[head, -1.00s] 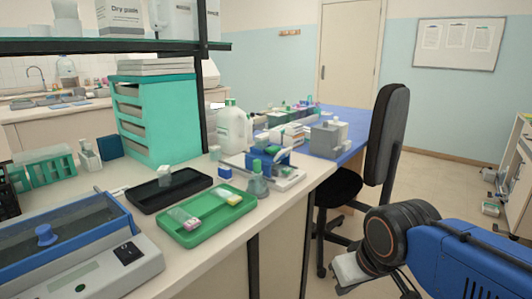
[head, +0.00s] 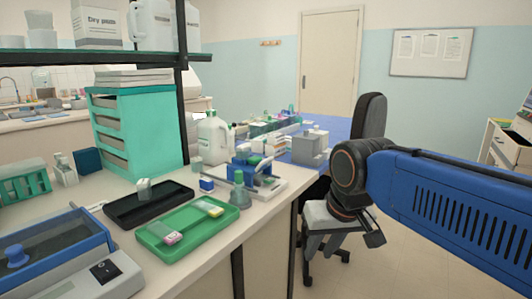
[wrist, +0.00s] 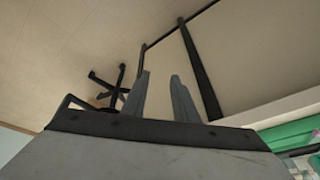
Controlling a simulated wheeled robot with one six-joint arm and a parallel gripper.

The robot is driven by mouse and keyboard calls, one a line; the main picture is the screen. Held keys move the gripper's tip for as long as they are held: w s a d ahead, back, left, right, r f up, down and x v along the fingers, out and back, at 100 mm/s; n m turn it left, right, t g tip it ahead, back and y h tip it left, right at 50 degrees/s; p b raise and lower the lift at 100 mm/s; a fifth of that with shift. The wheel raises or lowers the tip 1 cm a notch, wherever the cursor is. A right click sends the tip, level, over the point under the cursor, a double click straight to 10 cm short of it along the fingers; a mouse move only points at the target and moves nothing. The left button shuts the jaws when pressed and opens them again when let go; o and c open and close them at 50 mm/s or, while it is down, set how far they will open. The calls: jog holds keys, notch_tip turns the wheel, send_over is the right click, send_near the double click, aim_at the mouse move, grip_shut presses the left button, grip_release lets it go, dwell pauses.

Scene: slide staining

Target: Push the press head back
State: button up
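A small press-like device with a blue body (head: 245,172) stands on a pale base (head: 268,189) near the bench's right edge. I take it to hold the press head, but the head's exact position is too small to make out. My gripper (wrist: 163,92) shows two grey fingers in the wrist view, apart with nothing between them. In the head view my gripper is to the right of the device, beyond the bench edge and in front of the chair. It touches nothing that I can see.
A green tray (head: 205,240) with small items and a black tray (head: 128,212) lie left of the device. An office chair (head: 370,115) stands behind my arm.

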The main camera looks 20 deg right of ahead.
jog(key=w+r+m+g, duration=0.1)
jog(key=w+r+m, duration=0.2)
jog(key=w+r, duration=0.6)
jog(key=w+a+r+m+g+y, duration=0.1)
jog(key=w+r+m, duration=0.35)
jog(key=r, duration=0.85)
jog(key=w+r+m+g, duration=0.1)
jog(key=w+r, duration=0.8)
jog(key=r, duration=0.2)
send_near(253, 167)
jog(key=d+f, duration=0.1)
jog(key=s+d+f, duration=0.1)
jog(key=d+f, duration=0.1)
jog(key=f, duration=0.1)
jog(key=shift+s+d+f, duration=0.1)
jog(key=shift+s+d, duration=0.05)
jog(key=shift+s, duration=0.15)
grip_shut()
